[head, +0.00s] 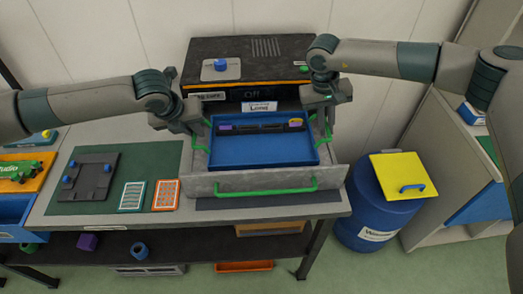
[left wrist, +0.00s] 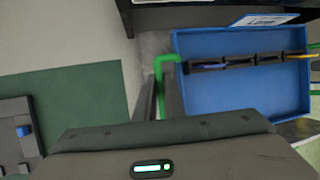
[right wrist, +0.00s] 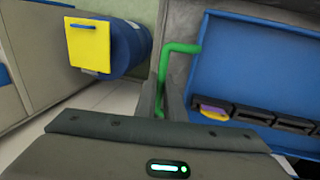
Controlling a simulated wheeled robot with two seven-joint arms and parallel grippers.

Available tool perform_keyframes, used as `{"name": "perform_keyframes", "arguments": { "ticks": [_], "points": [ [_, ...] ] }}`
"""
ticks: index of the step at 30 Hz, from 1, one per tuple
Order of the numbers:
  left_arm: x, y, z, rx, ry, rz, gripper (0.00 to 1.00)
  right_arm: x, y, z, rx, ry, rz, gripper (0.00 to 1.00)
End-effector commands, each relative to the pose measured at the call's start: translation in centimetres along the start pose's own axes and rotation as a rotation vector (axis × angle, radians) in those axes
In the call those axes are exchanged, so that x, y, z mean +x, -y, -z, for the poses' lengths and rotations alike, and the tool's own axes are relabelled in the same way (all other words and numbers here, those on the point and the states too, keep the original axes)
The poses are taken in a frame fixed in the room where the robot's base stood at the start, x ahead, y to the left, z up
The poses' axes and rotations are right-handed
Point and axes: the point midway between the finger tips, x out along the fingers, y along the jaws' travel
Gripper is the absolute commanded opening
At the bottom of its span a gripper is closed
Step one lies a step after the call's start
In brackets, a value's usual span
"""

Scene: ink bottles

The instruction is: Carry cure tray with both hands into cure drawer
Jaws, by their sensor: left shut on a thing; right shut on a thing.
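The blue cure tray (head: 262,152) sits within the open grey drawer (head: 225,183), which has a green front handle. The tray holds a dark row of slots with purple and yellow pieces. My left gripper (head: 203,127) is shut on the tray's left green handle, also seen in the left wrist view (left wrist: 160,75). My right gripper (head: 318,118) is shut on the right green handle, seen in the right wrist view (right wrist: 165,70). The tray looks level. I cannot tell whether its base touches the drawer floor.
The black cure unit (head: 240,55) with a blue knob stands behind the drawer. A green mat (head: 110,160) with a dark fixture and two small framed grids lies to the left. A blue barrel (head: 375,215) with a yellow lid stands to the right of the bench.

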Motion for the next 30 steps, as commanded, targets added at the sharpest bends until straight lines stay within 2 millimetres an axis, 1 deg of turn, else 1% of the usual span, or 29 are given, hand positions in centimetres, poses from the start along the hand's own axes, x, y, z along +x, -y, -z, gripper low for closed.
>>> {"name": "perform_keyframes", "arguments": {
  "ticks": [13,30],
  "points": [
    [0.5,-0.2,0.1,-0.001,0.001,-0.001,0.00,0.5,0.0,0.0,0.001,0.000,-0.001,0.00],
    [2.6,-0.6,1.0,-0.001,0.001,-0.001,0.00,2.9,0.5,0.0,0.001,0.000,-0.001,0.00]
  ]
}}
